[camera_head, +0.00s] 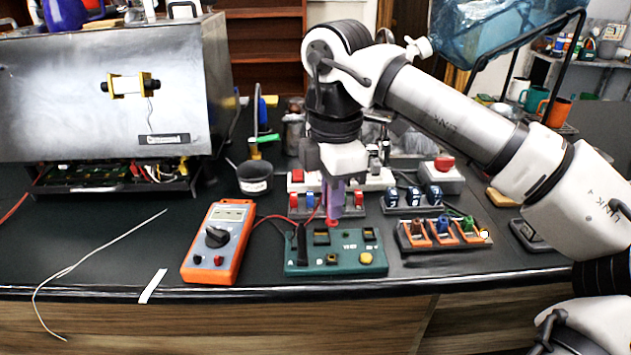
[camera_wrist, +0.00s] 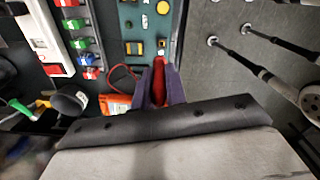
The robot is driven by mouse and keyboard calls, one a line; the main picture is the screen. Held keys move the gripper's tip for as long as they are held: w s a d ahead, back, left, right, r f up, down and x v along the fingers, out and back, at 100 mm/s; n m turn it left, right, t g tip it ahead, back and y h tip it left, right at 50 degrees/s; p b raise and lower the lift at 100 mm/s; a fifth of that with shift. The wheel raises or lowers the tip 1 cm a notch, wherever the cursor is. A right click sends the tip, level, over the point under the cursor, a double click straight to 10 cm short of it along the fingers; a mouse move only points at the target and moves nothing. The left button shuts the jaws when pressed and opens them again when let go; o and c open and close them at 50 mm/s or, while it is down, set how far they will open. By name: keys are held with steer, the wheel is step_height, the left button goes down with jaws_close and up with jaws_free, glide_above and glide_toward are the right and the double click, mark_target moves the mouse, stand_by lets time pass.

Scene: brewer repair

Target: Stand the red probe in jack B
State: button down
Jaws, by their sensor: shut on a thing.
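My gripper (camera_head: 334,208) points down with its purple fingers shut on the red probe (camera_head: 332,222), over the rear edge of the green board. The probe also shows between the fingers in the wrist view (camera_wrist: 159,85). I cannot tell whether its tip touches the board. The green board (camera_head: 345,268) lies near the bench's front edge, with dark square sockets and a yellow button. A black probe (camera_head: 301,242) stands upright at the board's left part. The orange multimeter (camera_head: 212,262) lies left of the board.
A red lead (camera_head: 268,219) arcs from the multimeter towards my gripper. Right of the board is a tray with orange holders (camera_head: 415,241). Red and blue parts stand behind. A dark cup (camera_head: 254,178) and a steel machine (camera_head: 110,85) are at left.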

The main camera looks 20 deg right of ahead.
mark_target(333, 223)
steer(key=shift+s+d+f, duration=0.1)
steer(key=shift+s+f, duration=0.1)
steer(key=shift+s, duration=0.05)
steer(key=shift+f+b, duration=1.75)
steer(key=shift+f, duration=1.25)
steer(key=shift+r, duration=0.15)
steer(key=shift+f+b, duration=0.8)
steer(key=shift+b, duration=0.65)
stand_by(0.3)
steer(key=c, duration=1.3)
jaws_free()
steer(key=shift+c, duration=0.2)
steer(key=shift+r, duration=0.15)
